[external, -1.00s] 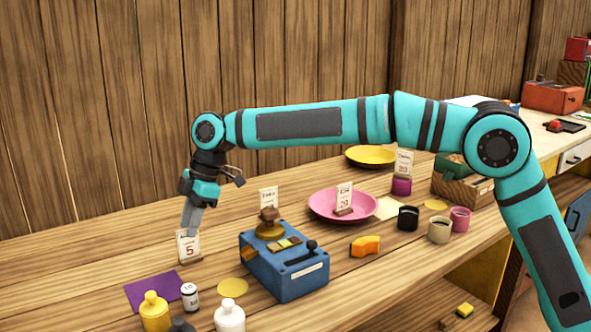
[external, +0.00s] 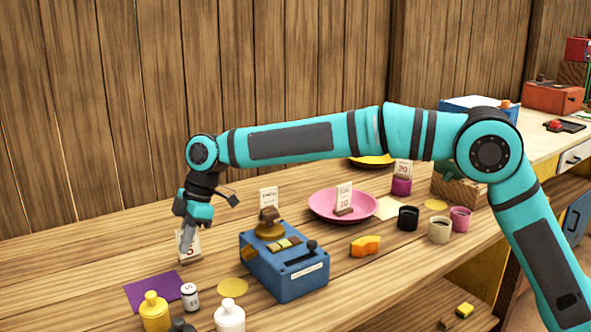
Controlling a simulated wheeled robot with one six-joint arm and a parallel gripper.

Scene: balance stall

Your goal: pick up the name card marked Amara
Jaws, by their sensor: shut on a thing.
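A white name card (external: 194,247) with a red figure that looks like 5 is at the left of the counter, in a small brown base. The name on it is too small to read. My gripper (external: 186,247) points down and is shut on this card, its fingers covering part of the face. The card's base appears at counter level.
The blue box (external: 285,267) stands right of my gripper. A purple mat (external: 145,291), a small white jar (external: 189,297), a yellow bottle (external: 154,312) and a white bottle (external: 229,318) are in front. The counter left of the card is clear.

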